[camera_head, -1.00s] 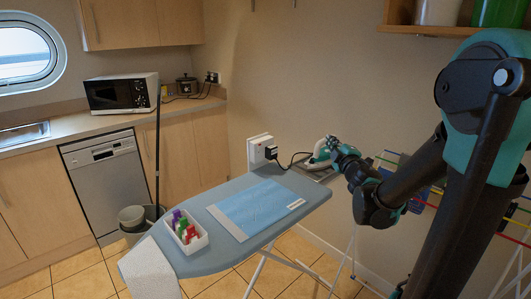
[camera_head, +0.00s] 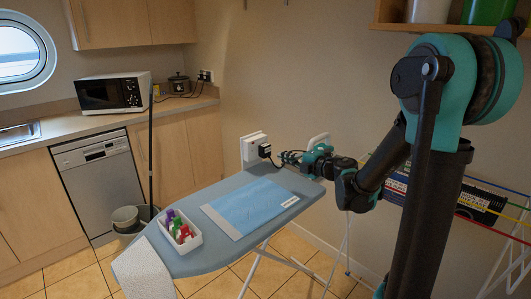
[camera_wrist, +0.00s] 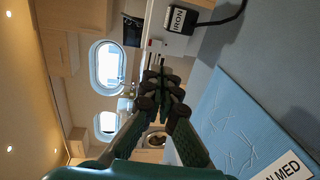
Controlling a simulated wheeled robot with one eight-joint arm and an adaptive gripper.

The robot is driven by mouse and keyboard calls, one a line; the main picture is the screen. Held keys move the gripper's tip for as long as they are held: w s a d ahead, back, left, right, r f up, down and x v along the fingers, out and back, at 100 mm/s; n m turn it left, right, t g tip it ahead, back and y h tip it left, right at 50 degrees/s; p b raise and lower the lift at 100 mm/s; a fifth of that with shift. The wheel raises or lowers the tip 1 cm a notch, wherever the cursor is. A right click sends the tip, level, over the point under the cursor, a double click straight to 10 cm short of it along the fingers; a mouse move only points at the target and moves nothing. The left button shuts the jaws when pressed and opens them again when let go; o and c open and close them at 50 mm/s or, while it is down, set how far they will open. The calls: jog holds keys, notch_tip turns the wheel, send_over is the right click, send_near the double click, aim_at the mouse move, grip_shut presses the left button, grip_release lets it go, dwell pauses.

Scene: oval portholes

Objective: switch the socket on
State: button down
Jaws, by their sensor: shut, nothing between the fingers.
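The white socket (camera_head: 252,149) is on the wall at the far end of the ironing board. A black plug (camera_head: 265,150) sits in it, with a cord running right. In the wrist view the socket (camera_wrist: 174,45) shows beyond my fingertips, and the plug (camera_wrist: 187,18) carries a label reading IRON. My gripper (camera_head: 284,157) is just right of the plug in the head view. In the wrist view my gripper (camera_wrist: 162,78) is shut and empty, its tips pointing towards the socket, apparently short of it.
The ironing board (camera_head: 205,264) lies below, with a folded blue cloth (camera_head: 250,205) and a white tray (camera_head: 182,238) of coloured items. The iron (camera_head: 319,141) stands behind my gripper. A drying rack (camera_head: 490,222) is at right.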

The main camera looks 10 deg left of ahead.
aim_at(252, 149)
jog(key=x, duration=1.3)
jog(key=shift+w+a, duration=0.25)
jog(key=shift+w, duration=0.05)
jog(key=shift+w+a+f, duration=0.15)
jog(key=shift+a+f, duration=0.05)
jog(key=shift+a, duration=0.05)
jog(key=shift+d, duration=0.1)
jog(key=shift+s+d+f, duration=0.1)
jog(key=shift+s+d, duration=0.1)
jog(key=shift+d, duration=0.05)
jog(key=s+d, duration=0.2)
jog(key=d, duration=0.1)
jog(key=s+d+f, duration=0.1)
jog(key=s+d, duration=0.2)
jog(key=d, duration=0.1)
jog(key=s+d, duration=0.3)
jog(key=shift+s+d+f, duration=0.1)
jog(key=shift+d+f, duration=0.05)
jog(key=shift+f, duration=0.25)
